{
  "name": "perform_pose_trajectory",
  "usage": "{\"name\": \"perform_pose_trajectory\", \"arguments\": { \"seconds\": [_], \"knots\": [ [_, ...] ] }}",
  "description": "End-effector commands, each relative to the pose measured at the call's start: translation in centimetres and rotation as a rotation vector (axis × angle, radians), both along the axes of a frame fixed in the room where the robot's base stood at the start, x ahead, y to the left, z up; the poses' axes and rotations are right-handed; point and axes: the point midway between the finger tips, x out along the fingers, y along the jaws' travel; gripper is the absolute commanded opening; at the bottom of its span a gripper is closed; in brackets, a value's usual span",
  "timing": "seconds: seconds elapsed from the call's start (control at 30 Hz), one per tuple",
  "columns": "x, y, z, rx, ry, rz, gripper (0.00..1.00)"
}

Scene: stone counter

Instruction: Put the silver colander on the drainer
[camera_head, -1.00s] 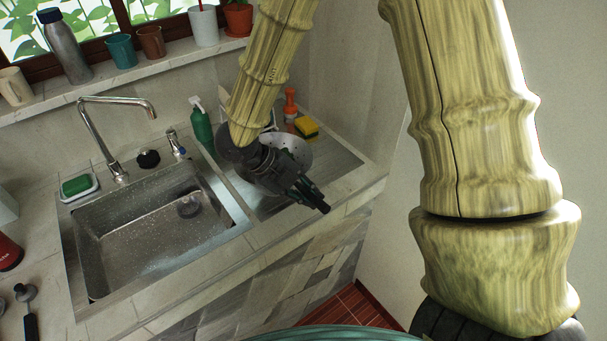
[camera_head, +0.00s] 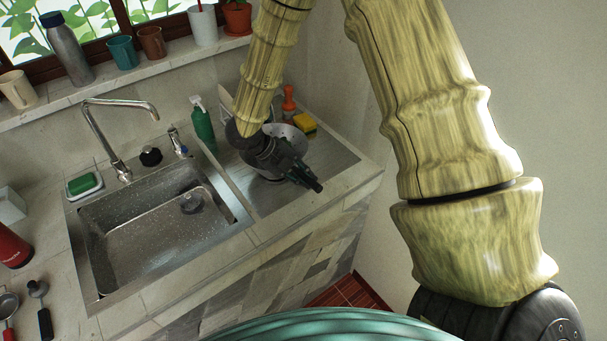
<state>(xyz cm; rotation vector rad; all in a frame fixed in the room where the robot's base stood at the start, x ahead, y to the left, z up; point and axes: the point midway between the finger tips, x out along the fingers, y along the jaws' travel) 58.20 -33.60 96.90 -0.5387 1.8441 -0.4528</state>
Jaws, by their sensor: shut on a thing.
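The silver colander (camera_head: 297,142) is over the metal drainer (camera_head: 336,160), to the right of the sink. My gripper (camera_head: 315,185) is at the colander's near side and shut on it. My gripper and wrist hide much of the colander's near left part. The colander looks roughly upright. I cannot tell whether its base touches the drainer.
The sink (camera_head: 160,235) is to the left, with a tap (camera_head: 115,140). A green bottle (camera_head: 202,125), an orange bottle (camera_head: 289,102) and a yellow sponge (camera_head: 305,124) stand behind the drainer. The drainer's right part is clear. A wall is close on the right.

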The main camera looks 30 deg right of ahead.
Motion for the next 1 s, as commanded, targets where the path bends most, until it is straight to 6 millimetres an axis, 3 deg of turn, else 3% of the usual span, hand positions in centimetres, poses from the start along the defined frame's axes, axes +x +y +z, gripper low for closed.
{"name": "perform_pose_trajectory", "arguments": {
  "seconds": [0.37,0.4,0.5,1.0],
  "knots": [
    [0.05,0.01,-0.58,0.0,-0.002,0.0,0.0],
    [0.01,0.01,-0.63,0.001,-0.001,-0.001,0.19],
    [0.0,0.0,-0.61,0.001,-0.001,-0.001,0.37],
    [0.48,0.75,0.32,0.0,-0.004,0.0,0.37]
  ]
}}
